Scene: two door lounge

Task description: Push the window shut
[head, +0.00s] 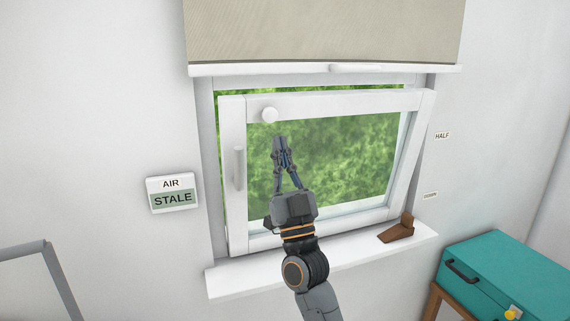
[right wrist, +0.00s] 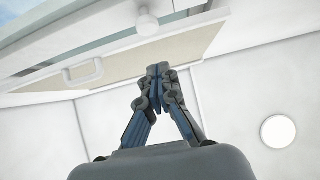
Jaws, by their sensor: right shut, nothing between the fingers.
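The window (head: 231,180) has a white sash that stands tilted open, its top edge leaning in from the frame (head: 205,130). A round white knob (head: 269,115) sits on its top rail and a pale handle (head: 239,168) on its left side. My right gripper (head: 279,142) is shut and empty in front of the glass, just below the knob. In the right wrist view my right gripper (right wrist: 158,70) points up toward the sash's top rail, with the knob (right wrist: 147,25) close by; I cannot tell whether they touch. My left gripper is not in view.
A beige blind (head: 320,30) hangs above the window. A brown wedge (head: 397,231) lies on the sill (head: 240,281) at right. An "AIR STALE" sign (head: 171,193) is on the left wall. A teal case (head: 500,270) stands at lower right.

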